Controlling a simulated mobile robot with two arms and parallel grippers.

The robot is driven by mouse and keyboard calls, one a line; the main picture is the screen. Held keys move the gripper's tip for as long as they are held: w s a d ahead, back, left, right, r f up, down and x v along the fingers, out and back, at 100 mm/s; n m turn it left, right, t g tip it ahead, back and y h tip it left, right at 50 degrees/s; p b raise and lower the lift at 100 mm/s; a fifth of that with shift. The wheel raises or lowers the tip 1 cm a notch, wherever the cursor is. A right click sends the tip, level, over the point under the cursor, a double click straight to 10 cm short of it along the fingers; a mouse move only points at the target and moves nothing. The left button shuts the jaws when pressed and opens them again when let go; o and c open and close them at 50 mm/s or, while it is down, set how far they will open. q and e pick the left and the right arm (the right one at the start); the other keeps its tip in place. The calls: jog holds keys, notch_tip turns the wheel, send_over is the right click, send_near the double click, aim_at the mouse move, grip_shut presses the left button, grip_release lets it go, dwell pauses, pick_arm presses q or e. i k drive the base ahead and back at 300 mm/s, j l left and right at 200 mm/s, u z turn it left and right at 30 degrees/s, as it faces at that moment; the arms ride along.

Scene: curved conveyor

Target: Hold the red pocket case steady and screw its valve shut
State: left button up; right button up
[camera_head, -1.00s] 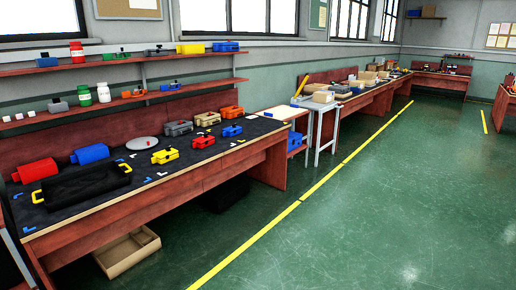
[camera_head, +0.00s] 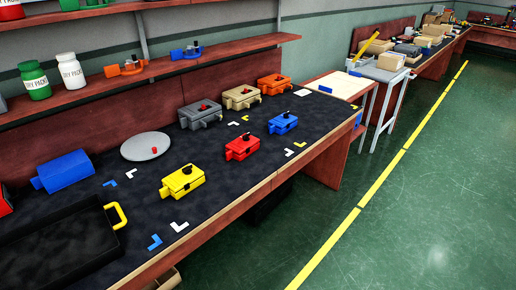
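The red pocket case (camera_head: 242,148) sits on the dark bench top, right of the middle of the work area. It has a small black knob on its top. A blue case (camera_head: 283,124) is to its right and a yellow case (camera_head: 183,181) to its left, each also with a black knob. How far the red case's valve is turned cannot be told at this size. Neither of my grippers is in view.
Grey, beige and orange cases (camera_head: 271,84) stand behind. A round grey plate (camera_head: 146,146), a blue box (camera_head: 63,171) and a black tray with a yellow handle (camera_head: 117,215) lie left. White and blue corner marks lie on the bench. The green floor in front is clear.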

aim_at(239, 149)
jog(key=i+j, duration=0.15)
jog(key=i, duration=0.25)
jog(key=u, duration=0.55)
jog(key=i+l+u, duration=0.2)
jog(key=l+u, duration=0.15)
jog(key=i+l+u, duration=0.1)
jog(key=l+u, duration=0.2)
jog(key=l, duration=0.15)
jog(key=l+u, duration=0.35)
jog(key=i+l, duration=0.05)
jog(key=l, duration=0.05)
